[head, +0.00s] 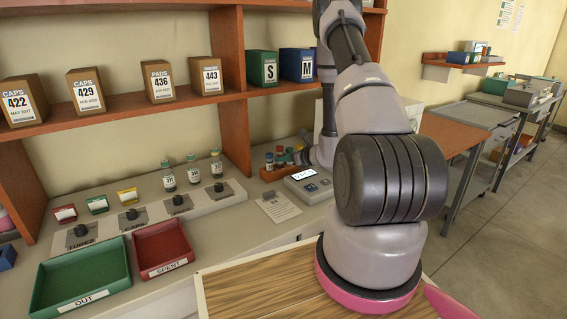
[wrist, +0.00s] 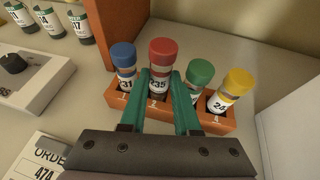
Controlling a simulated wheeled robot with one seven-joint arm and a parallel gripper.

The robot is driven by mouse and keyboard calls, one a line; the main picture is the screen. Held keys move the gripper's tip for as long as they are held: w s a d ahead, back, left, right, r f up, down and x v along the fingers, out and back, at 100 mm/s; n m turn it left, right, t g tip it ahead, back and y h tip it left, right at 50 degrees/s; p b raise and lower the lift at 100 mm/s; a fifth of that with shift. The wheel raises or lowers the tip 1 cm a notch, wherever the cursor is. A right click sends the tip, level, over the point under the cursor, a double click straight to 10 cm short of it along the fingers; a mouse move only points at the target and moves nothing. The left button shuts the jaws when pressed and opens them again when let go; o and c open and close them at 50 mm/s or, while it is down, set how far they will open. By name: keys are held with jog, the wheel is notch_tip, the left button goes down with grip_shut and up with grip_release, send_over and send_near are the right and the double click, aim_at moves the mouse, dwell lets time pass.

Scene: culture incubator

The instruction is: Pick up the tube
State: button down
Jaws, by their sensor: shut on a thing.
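An orange rack (wrist: 222,126) holds several capped tubes on the counter; in the head view it stands at the back (head: 272,174). In the wrist view, a red-capped tube (wrist: 160,72) labelled 235 is between the two green fingers of my gripper (wrist: 162,88), which is shut on it. The tube still stands in the rack at slot 2. A blue-capped tube (wrist: 125,70) is to its left, and a green-capped tube (wrist: 195,80) and a yellow-capped tube (wrist: 228,92) are to its right. In the head view my gripper is largely hidden behind my arm.
A grey device with a display (head: 308,184) stands in front of the rack. A printed order sheet (wrist: 42,155) lies left of my gripper. An orange shelf upright (wrist: 95,35) rises close behind on the left. Several vials (head: 168,176) stand further left, with a green OUT tray (head: 45,282) and red SPENT tray (head: 140,238).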

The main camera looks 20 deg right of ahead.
notch_tip(320, 180, up, 16)
jog(key=shift+r, duration=0.2)
